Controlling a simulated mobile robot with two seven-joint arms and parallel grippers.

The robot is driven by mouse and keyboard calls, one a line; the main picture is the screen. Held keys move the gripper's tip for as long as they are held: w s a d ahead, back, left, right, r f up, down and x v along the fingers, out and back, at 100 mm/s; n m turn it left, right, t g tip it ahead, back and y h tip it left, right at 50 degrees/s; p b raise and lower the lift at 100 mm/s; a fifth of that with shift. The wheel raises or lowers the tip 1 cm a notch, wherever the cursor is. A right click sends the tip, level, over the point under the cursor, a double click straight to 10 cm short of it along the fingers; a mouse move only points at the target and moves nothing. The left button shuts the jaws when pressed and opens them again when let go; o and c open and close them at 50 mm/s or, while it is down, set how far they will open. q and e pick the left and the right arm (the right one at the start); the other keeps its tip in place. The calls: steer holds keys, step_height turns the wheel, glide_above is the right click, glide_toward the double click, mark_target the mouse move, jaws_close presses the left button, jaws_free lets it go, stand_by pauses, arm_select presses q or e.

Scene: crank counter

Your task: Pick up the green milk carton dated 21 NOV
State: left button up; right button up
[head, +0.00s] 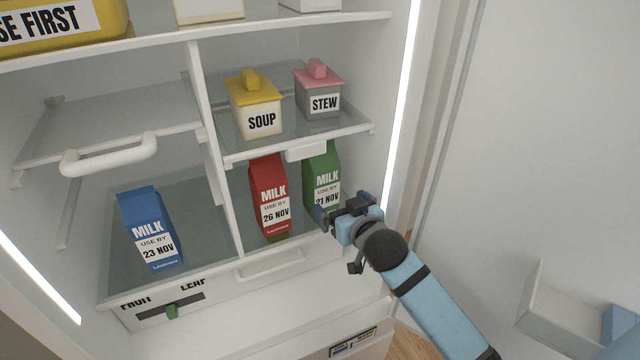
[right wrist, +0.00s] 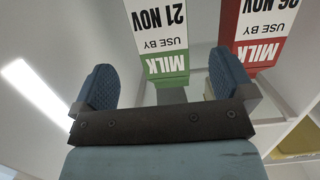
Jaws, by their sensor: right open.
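The green milk carton (head: 321,178), labelled 21 NOV, stands upright in the right compartment of the fridge's lower level. Its lower part is partly hidden behind my right gripper (head: 343,208). My right gripper is open and empty, just in front of the carton. In the right wrist view, which is upside down, the green carton (right wrist: 161,30) appears ahead, between the two spread fingers (right wrist: 163,84) and apart from them. The red carton (head: 270,195), labelled 26 NOV, stands directly left of the green one; it also shows in the right wrist view (right wrist: 254,30). My left gripper is not in view.
A blue milk carton (head: 147,225), dated 23 NOV, stands in the left compartment. A shelf above holds the yellow-lidded SOUP box (head: 255,103) and pink-lidded STEW box (head: 319,90). A vertical divider (head: 213,150) separates the compartments. The fridge's right wall is close to the green carton.

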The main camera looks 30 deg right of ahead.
mark_target(327, 191)
steer(key=w, duration=0.2)
steer(key=w+f, duration=0.1)
steer(key=w, duration=0.1)
steer(key=shift+d, duration=0.2)
steer(key=w, duration=0.3)
steer(key=w+f, duration=0.1)
steer(key=w, duration=0.1)
steer(key=shift+w+p, duration=0.35)
steer(key=shift+r, duration=0.1)
steer(key=c, duration=1.4)
steer(key=shift+r, duration=0.1)
steer(key=shift+c, duration=0.3)
